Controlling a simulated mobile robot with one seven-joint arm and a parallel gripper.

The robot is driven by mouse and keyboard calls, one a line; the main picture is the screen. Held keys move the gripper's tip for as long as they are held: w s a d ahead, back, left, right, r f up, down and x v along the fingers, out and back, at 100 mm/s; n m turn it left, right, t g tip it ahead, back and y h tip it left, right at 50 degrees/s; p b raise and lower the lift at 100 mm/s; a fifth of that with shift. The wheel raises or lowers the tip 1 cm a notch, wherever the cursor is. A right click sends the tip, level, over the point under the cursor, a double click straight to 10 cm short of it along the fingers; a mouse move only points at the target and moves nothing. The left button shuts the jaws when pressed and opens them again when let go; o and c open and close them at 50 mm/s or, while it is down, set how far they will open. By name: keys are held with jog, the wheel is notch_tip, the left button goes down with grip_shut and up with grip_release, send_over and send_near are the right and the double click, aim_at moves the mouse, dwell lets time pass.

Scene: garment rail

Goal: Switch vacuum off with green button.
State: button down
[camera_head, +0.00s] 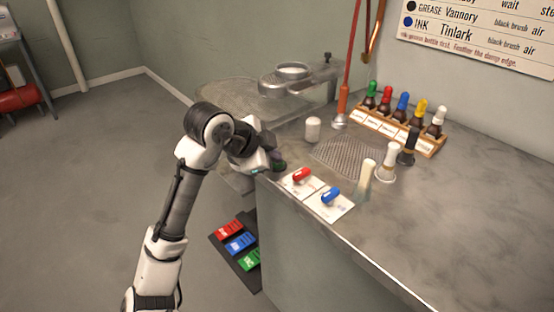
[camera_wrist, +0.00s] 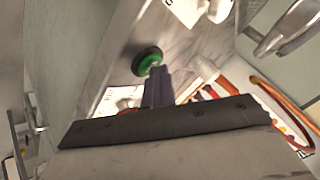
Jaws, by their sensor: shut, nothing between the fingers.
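A round green button (camera_wrist: 147,60) with a dark rim shows in the wrist view, on the grey metal worktop near its edge. My gripper (camera_wrist: 158,90) is shut and empty, its fingertips just below the button in that view. I cannot tell whether they touch it. In the head view my gripper (camera_head: 274,164) is at the worktop's left corner, and a small dark green patch, probably the button, shows at its tip, mostly hidden by it.
Cards with a red item (camera_head: 301,175) and a blue item (camera_head: 330,195) lie close right of my gripper. Brushes (camera_head: 389,160), a bottle rack (camera_head: 430,145) and a grate (camera_head: 347,156) stand beyond. Red, blue and green blocks (camera_head: 250,260) lie on a dark mat below.

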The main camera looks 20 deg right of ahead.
jog(key=shift+r+p, duration=0.15)
jog(key=shift+p, duration=0.2)
notch_tip(320, 180, up, 6)
jog(key=p, duration=0.5)
jog(key=shift+r, duration=0.15)
jog(key=shift+w, duration=0.1)
